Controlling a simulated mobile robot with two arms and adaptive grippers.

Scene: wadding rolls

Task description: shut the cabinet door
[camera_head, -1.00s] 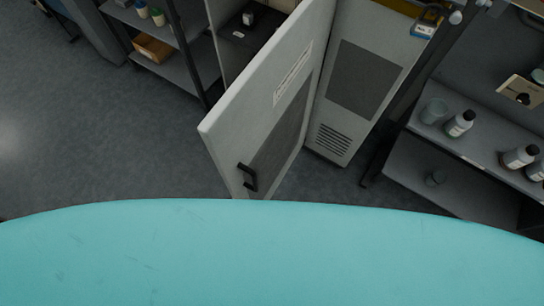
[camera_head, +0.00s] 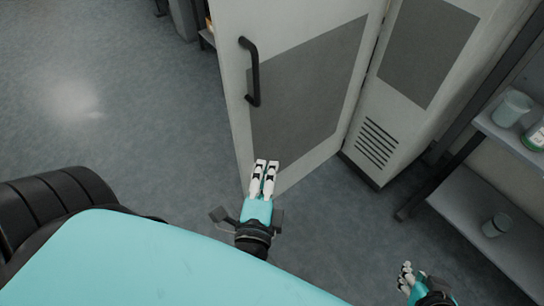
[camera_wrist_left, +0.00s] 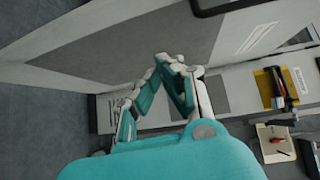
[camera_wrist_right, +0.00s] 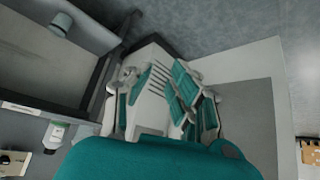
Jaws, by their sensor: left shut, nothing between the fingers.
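The cabinet door (camera_head: 292,62) stands open, swung out from the grey cabinet (camera_head: 402,110). Its dark handle (camera_head: 253,72) sits near the free edge, and the door face also fills the upper part of the left wrist view (camera_wrist_left: 120,25). My left gripper (camera_head: 265,166) is shut and empty. In the head view it overlaps the door's lower edge, below the handle; I cannot tell whether it touches. My right gripper (camera_head: 406,275) is open and empty, low at the right, apart from the door. The cabinet interior is hidden behind the door.
A metal shelf rack (camera_head: 475,215) with a beaker (camera_head: 511,108) and bottle (camera_head: 537,136) stands right of the cabinet. Open grey floor (camera_head: 120,90) lies to the left. A yellow-and-black item (camera_wrist_left: 276,88) shows in the left wrist view.

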